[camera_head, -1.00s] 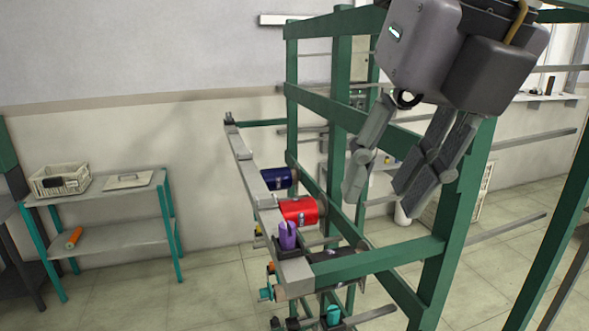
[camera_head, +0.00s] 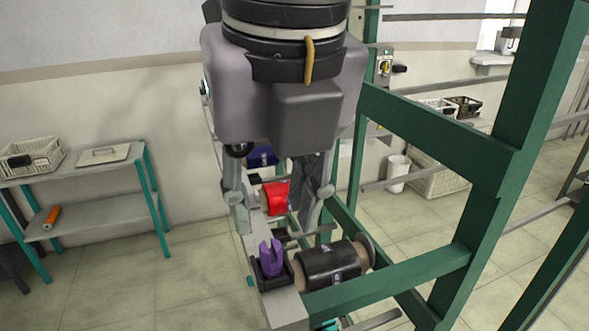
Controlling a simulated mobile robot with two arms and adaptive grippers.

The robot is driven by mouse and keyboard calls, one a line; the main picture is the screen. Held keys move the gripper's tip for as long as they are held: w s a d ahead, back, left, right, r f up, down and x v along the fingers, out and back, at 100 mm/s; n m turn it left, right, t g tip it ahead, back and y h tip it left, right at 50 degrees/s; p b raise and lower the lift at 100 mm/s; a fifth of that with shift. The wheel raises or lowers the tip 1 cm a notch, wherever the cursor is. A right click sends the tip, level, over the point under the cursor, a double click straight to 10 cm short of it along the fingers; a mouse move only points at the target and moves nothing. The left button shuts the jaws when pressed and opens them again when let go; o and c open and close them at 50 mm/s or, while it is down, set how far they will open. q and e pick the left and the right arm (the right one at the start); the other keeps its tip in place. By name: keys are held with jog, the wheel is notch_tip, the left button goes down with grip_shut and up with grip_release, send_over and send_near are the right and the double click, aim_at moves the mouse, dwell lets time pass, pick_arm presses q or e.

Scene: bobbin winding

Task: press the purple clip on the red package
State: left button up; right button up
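The purple clip (camera_head: 271,260) stands upright in a black holder on the grey beam (camera_head: 284,306), prongs up. The red package (camera_head: 277,197) is a red roll beyond the clip, partly hidden by my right gripper. My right gripper (camera_head: 274,220) points down with its two fingers apart, one on each side of the red package in the picture. Nothing shows held between them, and I cannot tell whether they touch the package. The clip is just below the fingertips in the picture, apart from them. My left gripper is out of view.
A blue roll (camera_head: 262,156) sits beyond the red one, and a black roll (camera_head: 333,263) lies right of the clip. Green frame bars (camera_head: 440,140) stand close on the right. A side table with a basket (camera_head: 30,158) is at the left.

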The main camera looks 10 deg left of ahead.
aim_at(271, 249)
jog(key=b+x, duration=0.1)
jog(key=x, duration=0.2)
jog(key=shift+w+f, duration=0.1)
jog(key=shift+f, duration=0.2)
jog(key=b+x, duration=0.3)
jog(key=shift+w+a+f, duration=0.1)
jog(key=shift+w+f, duration=0.1)
jog(key=shift+w, duration=0.15)
jog(key=shift+f+b, duration=0.25)
jog(key=shift+b, duration=0.1)
jog(key=shift+f, duration=0.15)
jog(key=shift+a, duration=0.1)
jog(key=shift+c, duration=1.6)
grip_shut()
jog(key=shift+r+p, duration=1.3)
jog(key=shift+r, duration=1.05)
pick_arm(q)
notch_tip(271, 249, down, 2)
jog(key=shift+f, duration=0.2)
pick_arm(e)
jog(key=shift+f, duration=0.1)
